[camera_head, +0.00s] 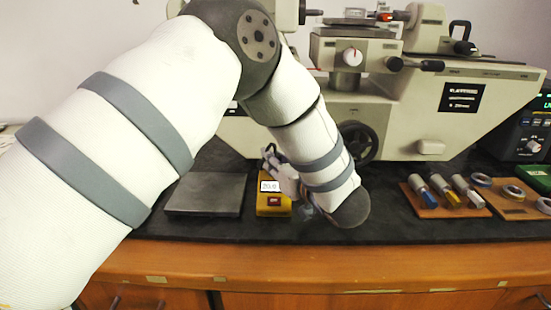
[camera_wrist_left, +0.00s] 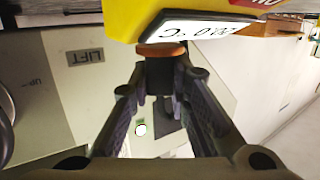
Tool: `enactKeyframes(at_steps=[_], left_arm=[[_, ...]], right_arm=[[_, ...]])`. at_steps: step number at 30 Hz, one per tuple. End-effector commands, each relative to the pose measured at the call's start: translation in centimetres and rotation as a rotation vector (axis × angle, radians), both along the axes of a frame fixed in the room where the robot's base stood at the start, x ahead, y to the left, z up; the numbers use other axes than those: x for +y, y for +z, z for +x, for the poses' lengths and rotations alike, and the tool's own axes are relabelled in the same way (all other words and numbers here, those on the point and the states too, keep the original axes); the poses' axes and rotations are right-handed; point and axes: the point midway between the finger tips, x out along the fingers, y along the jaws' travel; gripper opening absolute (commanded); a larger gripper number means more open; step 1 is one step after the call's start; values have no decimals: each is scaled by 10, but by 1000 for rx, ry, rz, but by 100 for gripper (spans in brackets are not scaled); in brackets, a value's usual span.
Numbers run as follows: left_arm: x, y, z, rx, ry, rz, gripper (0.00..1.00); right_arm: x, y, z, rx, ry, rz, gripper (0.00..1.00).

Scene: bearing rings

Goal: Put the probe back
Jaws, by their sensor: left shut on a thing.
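The probe (camera_wrist_left: 160,70) shows in the left wrist view as a dark cylinder with an orange-brown collar at its upper end in the picture. My left gripper (camera_wrist_left: 162,90) is shut on it, one finger on each side. In the head view the left gripper (camera_head: 279,170) is low over the bench, close to a yellow instrument (camera_head: 272,208) with a white display and a red patch. The instrument (camera_wrist_left: 205,12) also fills the top of the wrist view, upside down, just beyond the probe. The probe cannot be made out in the head view. My right gripper is not in view.
A flat grey plate (camera_head: 207,193) lies left of the instrument. A large cream measuring machine (camera_head: 440,105) stands behind. Wooden trays with cylindrical tools (camera_head: 447,190) and rings (camera_head: 513,192) are at the right. Dark bench top (camera_head: 385,225) is clear between.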

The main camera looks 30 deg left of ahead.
Motion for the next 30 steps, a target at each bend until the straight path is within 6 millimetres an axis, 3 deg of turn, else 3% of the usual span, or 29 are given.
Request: enactKeyframes(at_steps=[30], left_arm=[[0, -3, 0, -1, 0, 0, 0]], right_arm=[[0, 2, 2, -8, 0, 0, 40]])
